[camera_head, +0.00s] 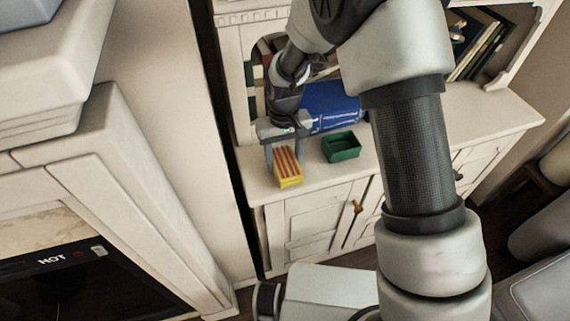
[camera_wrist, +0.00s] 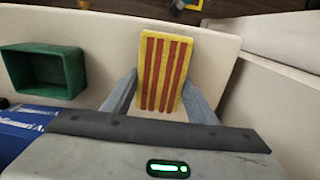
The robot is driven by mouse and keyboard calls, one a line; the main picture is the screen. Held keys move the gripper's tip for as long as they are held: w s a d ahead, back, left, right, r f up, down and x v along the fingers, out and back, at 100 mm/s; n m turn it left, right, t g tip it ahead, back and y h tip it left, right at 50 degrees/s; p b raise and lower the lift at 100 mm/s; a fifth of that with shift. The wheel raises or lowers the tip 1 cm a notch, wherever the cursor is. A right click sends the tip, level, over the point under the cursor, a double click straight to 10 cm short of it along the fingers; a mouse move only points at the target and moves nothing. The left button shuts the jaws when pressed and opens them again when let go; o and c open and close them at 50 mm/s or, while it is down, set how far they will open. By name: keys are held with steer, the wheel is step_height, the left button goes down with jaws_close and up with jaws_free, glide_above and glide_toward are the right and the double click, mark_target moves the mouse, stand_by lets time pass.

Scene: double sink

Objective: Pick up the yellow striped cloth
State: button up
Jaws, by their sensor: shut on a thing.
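The yellow cloth with red stripes (camera_head: 287,167) is a folded, block-like piece near the front left edge of the white cabinet top. It also shows in the wrist view (camera_wrist: 163,70), between the two grey fingers. My gripper (camera_head: 284,156) points down at it and is shut on it, with one finger at each side. In the wrist view my gripper (camera_wrist: 160,95) has its fingers against the lower part of the cloth. I cannot tell whether the cloth touches the cabinet top.
A green open box (camera_head: 341,147) stands to the right of the cloth. A blue packet (camera_head: 330,106) lies behind it. Books (camera_head: 480,48) lean at the back right. The white cabinet top (camera_head: 440,125) has free room at right. A tall white panel rises close at left.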

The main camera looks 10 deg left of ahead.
mark_target(284, 158)
step_height(284, 158, up, 10)
steer(key=shift+p, duration=0.6)
